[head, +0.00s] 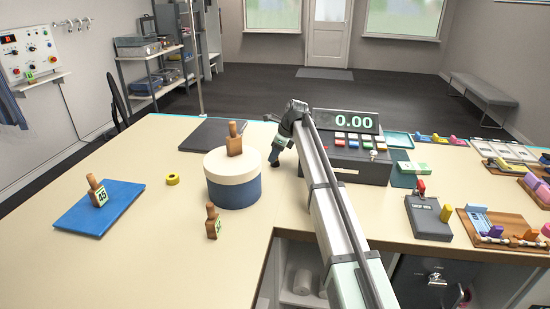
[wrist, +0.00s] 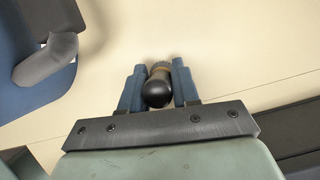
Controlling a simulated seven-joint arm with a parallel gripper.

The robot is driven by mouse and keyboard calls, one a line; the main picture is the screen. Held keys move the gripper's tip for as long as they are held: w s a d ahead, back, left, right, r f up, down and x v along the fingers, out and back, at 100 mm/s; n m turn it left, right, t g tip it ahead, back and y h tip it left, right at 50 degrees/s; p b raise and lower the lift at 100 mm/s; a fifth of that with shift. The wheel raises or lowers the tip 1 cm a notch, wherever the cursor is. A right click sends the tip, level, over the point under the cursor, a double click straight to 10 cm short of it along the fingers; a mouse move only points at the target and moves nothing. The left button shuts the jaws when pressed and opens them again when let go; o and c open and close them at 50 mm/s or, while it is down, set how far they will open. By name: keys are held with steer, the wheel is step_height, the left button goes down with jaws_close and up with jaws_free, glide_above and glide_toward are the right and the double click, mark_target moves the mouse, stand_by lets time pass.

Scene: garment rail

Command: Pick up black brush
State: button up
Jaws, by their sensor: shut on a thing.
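In the wrist view, my gripper (wrist: 158,85) has its two blue fingers closed on either side of the black brush (wrist: 158,95). The brush shows a rounded black end towards the camera and a brownish band beyond it. The rest of it is hidden. In the head view, my gripper (head: 275,157) is over the table, between the round box and the cash register. The brush cannot be made out there. I cannot tell whether it still touches the table.
A round box (head: 234,190) with a wooden stamp on its lid stands left of my gripper. The cash register (head: 345,160) stands close on the right. The front left table is mostly clear.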

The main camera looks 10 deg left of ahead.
jaws_close()
steer(key=shift+r, duration=0.15)
